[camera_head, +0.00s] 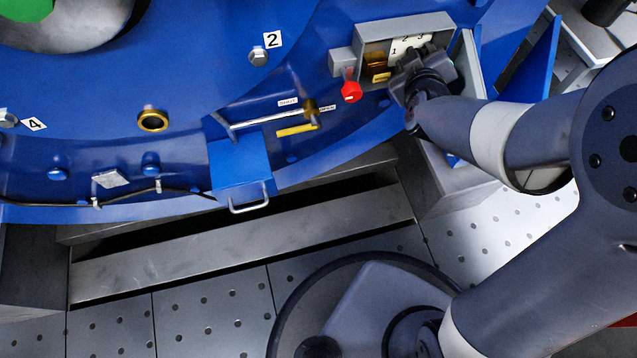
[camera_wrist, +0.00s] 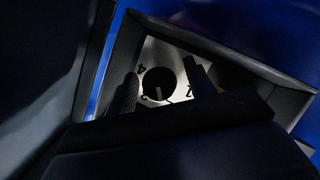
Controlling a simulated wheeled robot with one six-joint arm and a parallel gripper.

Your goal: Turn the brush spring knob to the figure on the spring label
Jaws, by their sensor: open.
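The brush spring knob (camera_wrist: 158,84) is round and black with a pale pointer line, on a white dial plate (camera_wrist: 178,62) inside a grey box. In the wrist view the pointer aims toward the bottom of the picture, near a partly hidden figure. A 4 shows at the upper left of the plate and another figure at the right. My gripper (camera_wrist: 160,70) is open, one finger on each side of the knob; contact cannot be told. In the head view my gripper (camera_head: 408,80) reaches into the box, hiding the knob; the dial plate (camera_head: 408,44) shows above it. I cannot identify the spring label.
The grey box (camera_head: 375,34) has walls close around my gripper. Brass parts (camera_head: 377,67) are inside it, left of my gripper. A red knob (camera_head: 351,92) is outside, lower left. A lever (camera_head: 270,118), a yellow bar (camera_head: 297,130) and a blue handled box (camera_head: 238,168) are farther left.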

